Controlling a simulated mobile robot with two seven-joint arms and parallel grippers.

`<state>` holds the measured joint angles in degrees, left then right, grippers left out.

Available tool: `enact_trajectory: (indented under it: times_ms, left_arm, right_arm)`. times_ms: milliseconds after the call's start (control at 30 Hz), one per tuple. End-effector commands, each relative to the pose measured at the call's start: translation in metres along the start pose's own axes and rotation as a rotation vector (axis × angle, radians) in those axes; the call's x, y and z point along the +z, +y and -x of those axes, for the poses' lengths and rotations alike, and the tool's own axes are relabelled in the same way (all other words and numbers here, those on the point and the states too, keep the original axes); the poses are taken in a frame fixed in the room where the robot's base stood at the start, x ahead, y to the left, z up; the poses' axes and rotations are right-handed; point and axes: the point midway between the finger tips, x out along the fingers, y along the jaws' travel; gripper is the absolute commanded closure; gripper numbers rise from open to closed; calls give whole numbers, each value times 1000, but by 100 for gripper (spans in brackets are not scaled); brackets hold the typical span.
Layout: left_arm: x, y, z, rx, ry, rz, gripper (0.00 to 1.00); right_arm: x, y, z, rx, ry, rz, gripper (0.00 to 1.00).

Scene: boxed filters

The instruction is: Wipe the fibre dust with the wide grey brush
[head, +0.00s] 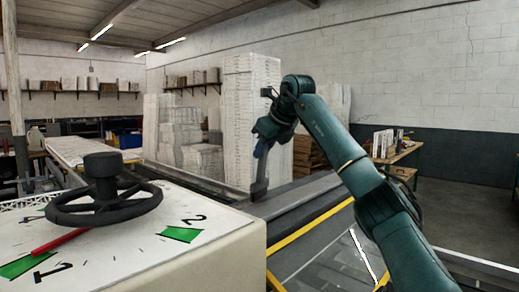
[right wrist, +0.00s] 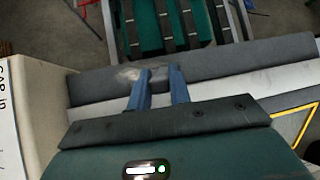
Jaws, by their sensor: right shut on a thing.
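My right gripper (head: 262,148) reaches down from the right arm above the dark grey rail in the head view. It is shut on the wide grey brush (head: 260,181), which hangs below the blue fingers with its lower end at or just above the rail; contact cannot be told. In the right wrist view the two blue fingers (right wrist: 158,92) point at a dark grey surface. A pale, dusty patch (right wrist: 128,73) shows beside the fingertips there, perhaps the fibre dust. The brush is hard to make out in this view. My left gripper is out of view.
A cream cabinet with a black handwheel (head: 104,190) and a dial stands at the front left. Tall stacks of white boxes (head: 252,100) stand behind the rail. Yellow-edged rails (head: 310,230) run at centre. A wooden table (head: 395,155) with upright items stands at right beside open floor.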

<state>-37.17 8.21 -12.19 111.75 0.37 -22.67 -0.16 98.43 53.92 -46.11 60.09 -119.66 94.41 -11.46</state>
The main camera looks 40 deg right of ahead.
Motion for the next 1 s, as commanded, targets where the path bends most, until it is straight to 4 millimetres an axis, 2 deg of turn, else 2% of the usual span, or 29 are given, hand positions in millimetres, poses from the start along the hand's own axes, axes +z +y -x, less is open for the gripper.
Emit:
enact_trajectory:
  times_ms: [333, 700, 1000]
  left_arm:
    - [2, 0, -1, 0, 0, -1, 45]
    - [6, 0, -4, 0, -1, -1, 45]
    - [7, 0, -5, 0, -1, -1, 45]
  right_arm:
    - [-9, 1, 7, -1, 1, 0, 100]
    - [-6, 32, 11, 0, 1, 1, 100]
    - [-5, 45, 13, 1, 1, 2, 100]
